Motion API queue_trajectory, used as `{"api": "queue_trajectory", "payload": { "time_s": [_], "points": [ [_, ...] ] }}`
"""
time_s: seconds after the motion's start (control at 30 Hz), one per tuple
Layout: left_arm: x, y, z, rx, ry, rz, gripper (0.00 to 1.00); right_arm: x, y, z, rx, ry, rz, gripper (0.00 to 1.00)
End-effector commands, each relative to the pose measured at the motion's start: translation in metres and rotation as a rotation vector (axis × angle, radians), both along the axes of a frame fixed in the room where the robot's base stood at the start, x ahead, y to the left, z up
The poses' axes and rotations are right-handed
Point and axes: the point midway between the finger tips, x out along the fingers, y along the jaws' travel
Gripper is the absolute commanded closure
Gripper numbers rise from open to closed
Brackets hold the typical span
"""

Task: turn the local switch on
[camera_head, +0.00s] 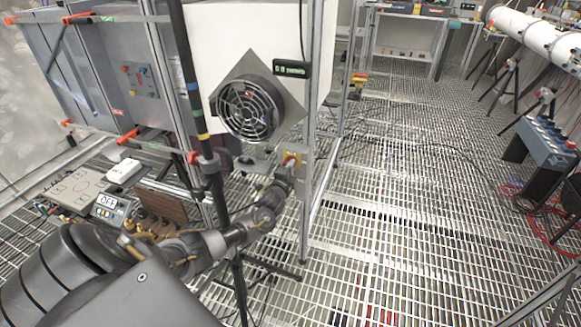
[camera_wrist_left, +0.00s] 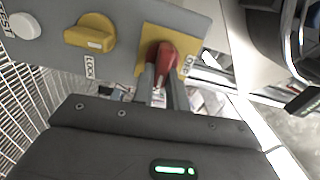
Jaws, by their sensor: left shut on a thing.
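A red rotary switch handle (camera_wrist_left: 162,57) sits on a yellow plate (camera_wrist_left: 186,42) on a grey panel (camera_wrist_left: 130,18) in the left wrist view. The lettering beside the handle is only partly legible. My left gripper (camera_wrist_left: 163,84) has one finger on each side of the red handle and is shut on it. In the head view my left arm reaches in from the lower left, and the gripper (camera_head: 286,171) is at the yellow-backed switch (camera_head: 291,157) under a round fan. The gripper hides part of the switch there. My right gripper is not in view.
A yellow knob (camera_wrist_left: 91,33) marked LOCK and a white button (camera_wrist_left: 24,26) share the panel. The fan (camera_head: 247,108) and a dark stand pole (camera_head: 187,70) are close to my arm. Open grated floor (camera_head: 400,200) lies right.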

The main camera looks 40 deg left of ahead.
Motion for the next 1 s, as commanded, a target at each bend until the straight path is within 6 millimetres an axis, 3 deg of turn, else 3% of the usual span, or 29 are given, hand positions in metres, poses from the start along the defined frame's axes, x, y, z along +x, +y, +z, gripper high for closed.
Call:
{"api": "queue_trajectory", "payload": {
  "time_s": [0.67, 0.7, 0.83, 1.0],
  "points": [
    [-0.0001, -0.0006, -0.0017, 0.061, 0.023, -0.002, 1.00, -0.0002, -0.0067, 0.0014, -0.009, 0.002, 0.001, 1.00],
    [-0.0001, -0.0006, -0.0017, 0.061, 0.023, -0.002, 0.84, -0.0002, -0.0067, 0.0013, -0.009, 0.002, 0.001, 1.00],
    [-0.0002, -0.0004, -0.0015, 0.060, 0.023, -0.001, 0.67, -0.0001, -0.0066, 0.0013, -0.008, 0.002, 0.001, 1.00],
    [-0.0002, -0.0001, -0.0013, 0.059, 0.022, 0.000, 0.64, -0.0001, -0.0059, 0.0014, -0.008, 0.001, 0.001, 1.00]
  ]
}}
